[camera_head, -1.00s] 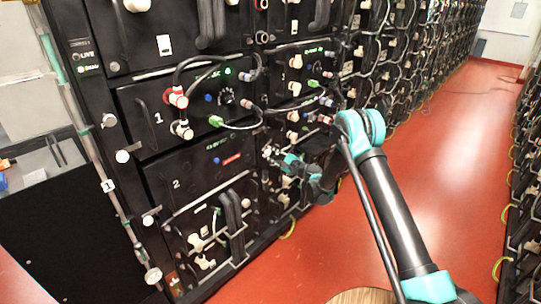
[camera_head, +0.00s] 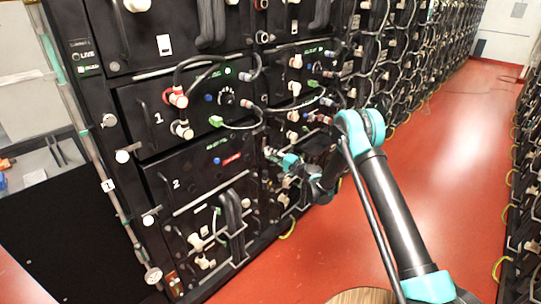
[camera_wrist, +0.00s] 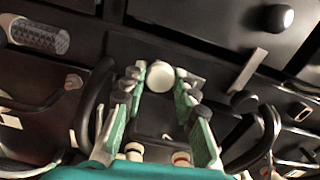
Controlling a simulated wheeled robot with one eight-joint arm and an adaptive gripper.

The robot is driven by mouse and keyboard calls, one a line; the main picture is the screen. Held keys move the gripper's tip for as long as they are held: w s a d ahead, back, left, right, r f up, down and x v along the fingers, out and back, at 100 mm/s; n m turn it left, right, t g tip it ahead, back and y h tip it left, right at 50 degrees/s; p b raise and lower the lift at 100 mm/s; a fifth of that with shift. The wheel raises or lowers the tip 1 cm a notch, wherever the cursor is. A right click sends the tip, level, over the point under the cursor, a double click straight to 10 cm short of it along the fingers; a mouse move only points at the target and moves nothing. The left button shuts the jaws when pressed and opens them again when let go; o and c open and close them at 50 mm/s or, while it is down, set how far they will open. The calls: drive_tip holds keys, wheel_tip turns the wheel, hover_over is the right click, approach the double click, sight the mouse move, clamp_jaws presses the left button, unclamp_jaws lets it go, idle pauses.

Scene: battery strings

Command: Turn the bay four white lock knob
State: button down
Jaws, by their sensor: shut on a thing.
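A round white knob (camera_wrist: 160,76) sits on a dark panel, between my fingertips in the wrist view. My gripper (camera_wrist: 161,84) has its green and grey fingers closed around the knob's sides. In the head view my gripper (camera_head: 270,154) reaches to the lower rack front, right of the bay marked 2 (camera_head: 176,184). The knob cannot be made out there, and no bay number four is readable in either view.
Dark curved handles flank my fingers. Cables (camera_head: 240,126) loop across the bay fronts above. The red floor aisle (camera_head: 440,170) right of the rack is clear.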

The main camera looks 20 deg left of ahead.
drive_tip(key=shift+n, duration=0.5)
drive_tip(key=c, duration=1.2)
unclamp_jaws()
drive_tip(key=shift+v, duration=3.8)
